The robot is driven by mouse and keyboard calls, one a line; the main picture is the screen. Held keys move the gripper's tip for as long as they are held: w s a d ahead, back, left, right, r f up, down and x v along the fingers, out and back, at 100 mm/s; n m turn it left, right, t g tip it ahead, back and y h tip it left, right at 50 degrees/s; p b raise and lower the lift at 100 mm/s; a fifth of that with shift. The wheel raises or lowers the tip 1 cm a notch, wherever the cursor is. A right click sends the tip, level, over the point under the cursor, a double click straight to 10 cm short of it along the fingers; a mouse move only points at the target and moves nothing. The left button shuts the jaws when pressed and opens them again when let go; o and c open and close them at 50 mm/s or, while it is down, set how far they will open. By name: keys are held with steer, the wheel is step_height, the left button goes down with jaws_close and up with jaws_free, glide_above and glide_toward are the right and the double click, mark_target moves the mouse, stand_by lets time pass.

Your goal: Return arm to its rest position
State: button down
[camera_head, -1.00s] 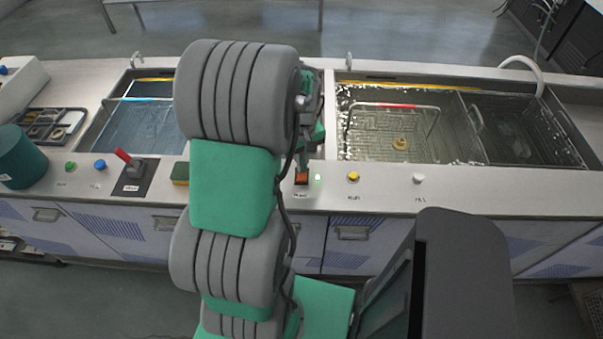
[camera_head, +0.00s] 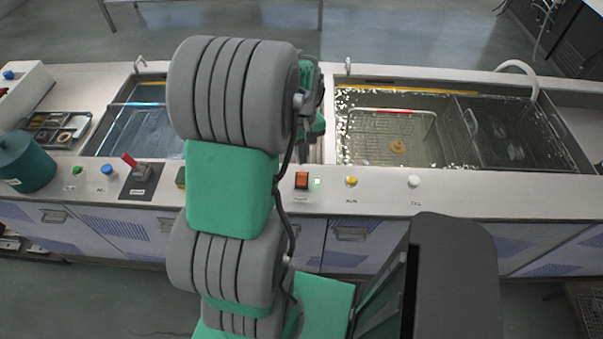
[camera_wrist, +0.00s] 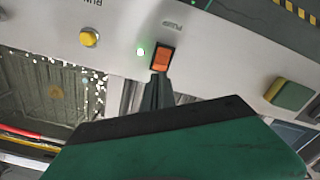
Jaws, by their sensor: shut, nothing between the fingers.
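My arm rises in front of the counter in the head view, and its upper part hides most of my gripper. In the wrist view my gripper (camera_wrist: 159,82) is shut and empty, with its narrow tips just below the orange switch (camera_wrist: 163,59) in the picture. The same switch (camera_head: 302,180) stands uncovered on the counter's front strip in the head view. A green light (camera_head: 317,182) glows beside it; it also shows in the wrist view (camera_wrist: 140,52).
A tank with a wire basket (camera_head: 393,112) and a yellow piece in it lies right of my arm, another tank (camera_head: 140,128) left. A yellow button (camera_head: 351,181), a red-handled lever (camera_head: 141,172) and a teal canister (camera_head: 25,162) stand on the counter. A sponge (camera_wrist: 289,95) lies near the switch.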

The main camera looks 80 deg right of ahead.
steer(key=shift+r, duration=0.5)
steer(key=shift+f, duration=0.1)
steer(key=w+a+r+n+t+h, duration=0.1)
steer(key=w+a+r+n, duration=0.1)
steer(key=w+a+r, duration=0.55)
steer(key=w+a+r+n+t+h, duration=0.1)
steer(key=w+a+r+n, duration=0.1)
steer(key=w+a, duration=0.95)
steer(key=w+a+r+n+t, duration=0.1)
steer(key=w+a, duration=0.1)
steer(key=a, duration=0.5)
steer(key=w+a+r+n+y, duration=0.1)
steer(key=w+a+r+n, duration=0.1)
steer(key=a, duration=0.5)
steer(key=w+a+r+n+t+y, duration=0.1)
steer(key=w+a+r+n, duration=0.1)
steer(key=a, duration=0.6)
steer(key=shift+w+t, duration=0.3)
steer(key=shift+w, duration=0.45)
